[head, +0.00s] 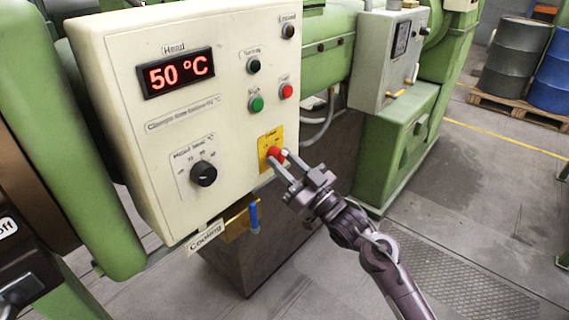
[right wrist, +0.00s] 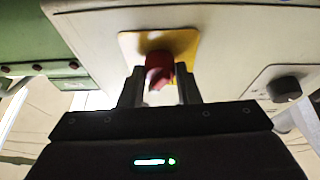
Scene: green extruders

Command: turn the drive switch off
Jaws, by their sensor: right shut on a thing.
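The drive switch is a red rotary knob (head: 275,153) on a yellow plate (head: 265,142) at the lower right of the cream control panel (head: 120,60). My right gripper (head: 284,163) reaches it from the lower right and is shut on the knob. In the right wrist view the red knob (right wrist: 158,68) sits between the two fingers (right wrist: 159,88), with the yellow plate (right wrist: 185,43) behind it. The knob's exact angle is hard to read, partly hidden by the fingers. My left gripper is not in view.
A black heat knob (head: 203,174), a red button (head: 286,91) and a green button (head: 256,104) are on the same panel. The display (head: 176,73) reads 50 °C. A blue-handled cooling valve (head: 253,218) hangs below. Open floor (head: 480,200) lies to the right.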

